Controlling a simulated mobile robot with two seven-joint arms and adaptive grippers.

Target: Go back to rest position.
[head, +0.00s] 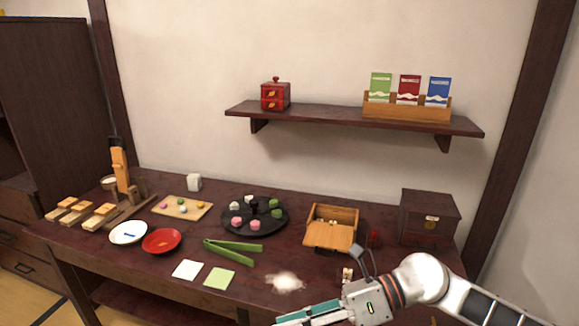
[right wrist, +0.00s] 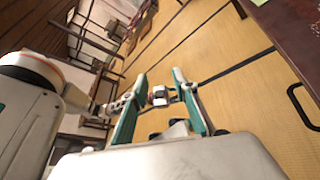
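My right gripper (head: 292,316) comes in from the right at the bottom of the head view, low over the front edge of the dark table (head: 190,262). Its fingers point left and run partly out of the frame. In the right wrist view the same gripper (right wrist: 159,76) shows two teal fingers spread apart. Nothing is held between them; a small pale and dark part shows in the gap, and I cannot tell what it is. My left gripper does not show in the head view.
Near my right gripper are a pale powdery patch (head: 285,282), green tongs (head: 232,252) and an open wooden box (head: 332,235). A black round tray (head: 255,228), plates and sweets stand farther left. Tatami floor (right wrist: 225,50) lies beyond the fingers in the wrist view.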

